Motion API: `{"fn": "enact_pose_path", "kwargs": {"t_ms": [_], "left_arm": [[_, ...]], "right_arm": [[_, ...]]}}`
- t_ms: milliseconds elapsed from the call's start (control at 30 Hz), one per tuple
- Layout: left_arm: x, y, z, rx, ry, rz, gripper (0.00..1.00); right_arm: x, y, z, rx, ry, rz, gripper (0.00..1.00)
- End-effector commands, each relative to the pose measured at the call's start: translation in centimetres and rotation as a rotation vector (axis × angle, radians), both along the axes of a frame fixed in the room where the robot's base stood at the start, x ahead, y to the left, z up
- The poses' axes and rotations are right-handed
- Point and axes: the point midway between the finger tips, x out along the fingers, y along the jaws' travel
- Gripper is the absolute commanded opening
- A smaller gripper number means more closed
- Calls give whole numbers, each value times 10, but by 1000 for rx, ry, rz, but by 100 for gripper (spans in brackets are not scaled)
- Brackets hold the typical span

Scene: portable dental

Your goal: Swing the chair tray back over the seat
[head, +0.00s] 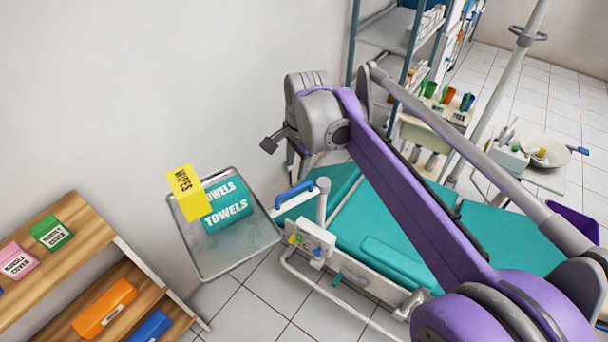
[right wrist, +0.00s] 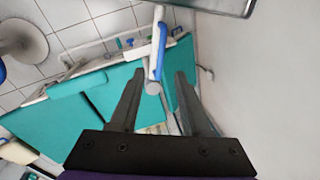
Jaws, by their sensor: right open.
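The chair tray (head: 213,271) is a grey metal tray at the left of the dental chair's teal seat (head: 390,215), out to the side of it. It bears a teal towels pack (head: 228,213) and a yellow wipes box (head: 187,196). A white arm with a blue handle (head: 294,194) and a grey post (head: 322,201) stands between tray and chair. My right gripper (head: 270,146) is open and empty, above and behind the handle. In the right wrist view the white arm and blue handle (right wrist: 155,45) appear between its fingertips, seemingly beyond them. My left gripper is not in view.
A wooden shelf (head: 60,222) with several boxes stands at lower left. The wall rises close behind the tray. A pole (head: 505,90), a white basin (head: 545,148) and a side cart (head: 440,128) stand beyond the chair. Tiled floor is clear below the tray.

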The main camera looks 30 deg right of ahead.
Motion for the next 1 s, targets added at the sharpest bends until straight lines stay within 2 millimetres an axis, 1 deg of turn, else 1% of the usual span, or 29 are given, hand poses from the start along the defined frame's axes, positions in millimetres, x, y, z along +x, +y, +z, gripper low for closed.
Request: {"fn": "enact_pose_path", "kwargs": {"t_ms": [133, 267, 367, 500, 700, 833, 1000], "left_arm": [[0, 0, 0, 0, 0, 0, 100], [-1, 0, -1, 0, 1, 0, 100], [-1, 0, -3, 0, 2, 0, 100], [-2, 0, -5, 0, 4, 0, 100], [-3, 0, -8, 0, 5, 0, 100], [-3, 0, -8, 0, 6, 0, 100], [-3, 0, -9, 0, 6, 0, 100]], "right_arm": [[3, -2, -1, 7, 5, -26, 47], [6, -2, -13, 7, 5, -27, 47], [9, -2, -30, 7, 5, -26, 47], [14, -1, -58, 7, 5, -26, 47], [21, -1, -89, 7, 5, -26, 47], [23, -1, -101, 7, 5, -26, 47], [24, -1, -105, 7, 5, -26, 47]]}}
